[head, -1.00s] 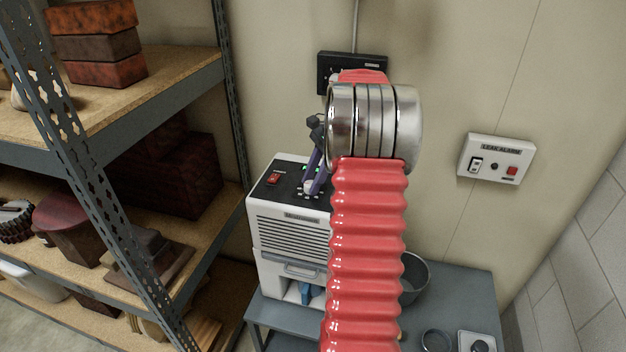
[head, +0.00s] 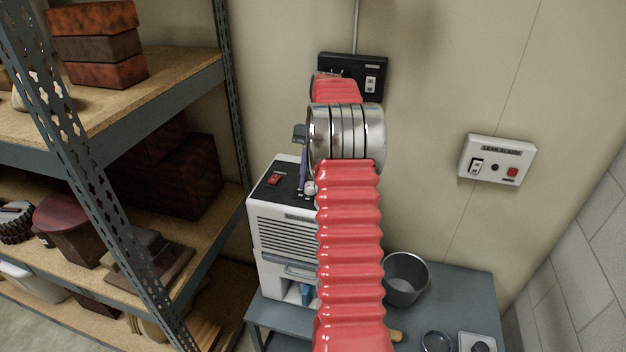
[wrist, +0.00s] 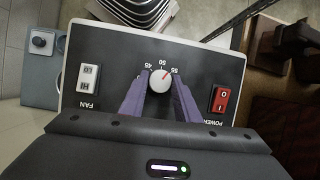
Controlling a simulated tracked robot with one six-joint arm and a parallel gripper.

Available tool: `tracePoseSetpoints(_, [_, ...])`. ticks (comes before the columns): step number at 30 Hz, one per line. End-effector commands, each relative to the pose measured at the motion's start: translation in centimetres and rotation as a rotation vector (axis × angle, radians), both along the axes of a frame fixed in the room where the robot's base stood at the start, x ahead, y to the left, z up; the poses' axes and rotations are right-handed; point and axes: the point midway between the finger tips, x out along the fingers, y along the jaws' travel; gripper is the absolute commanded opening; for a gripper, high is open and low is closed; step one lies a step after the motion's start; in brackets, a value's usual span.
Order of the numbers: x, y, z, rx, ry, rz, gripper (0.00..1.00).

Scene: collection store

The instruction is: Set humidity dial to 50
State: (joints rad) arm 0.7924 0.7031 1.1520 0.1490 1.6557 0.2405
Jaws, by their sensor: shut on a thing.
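The humidity dial (wrist: 160,81) is a small white knob on the dark top panel of the white dehumidifier (head: 285,228). In the wrist view its red mark points up and right, near the upside-down 55 and to the right of the 50. My gripper (wrist: 161,86) has its two purple fingers on either side of the knob and is shut on it. In the head view the gripper (head: 305,180) comes down onto the panel, partly hidden behind my red arm.
The panel also carries a red power switch (wrist: 220,100) and a white fan switch (wrist: 88,79). A metal bucket (head: 405,282) stands on the grey table (head: 465,285) beside the dehumidifier. A shelf rack (head: 120,120) stands left. A leak alarm (head: 496,160) and black socket box (head: 372,75) are on the wall.

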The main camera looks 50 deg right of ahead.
Motion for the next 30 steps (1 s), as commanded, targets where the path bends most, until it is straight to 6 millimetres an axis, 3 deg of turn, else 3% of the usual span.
tracePoseSetpoints(15, [0.8,0.31,0.22,-0.006,-0.012,0.438,0.07])
tracePoseSetpoints(30, [0.83,0.41,0.18,-0.005,-0.011,0.559,0.06])
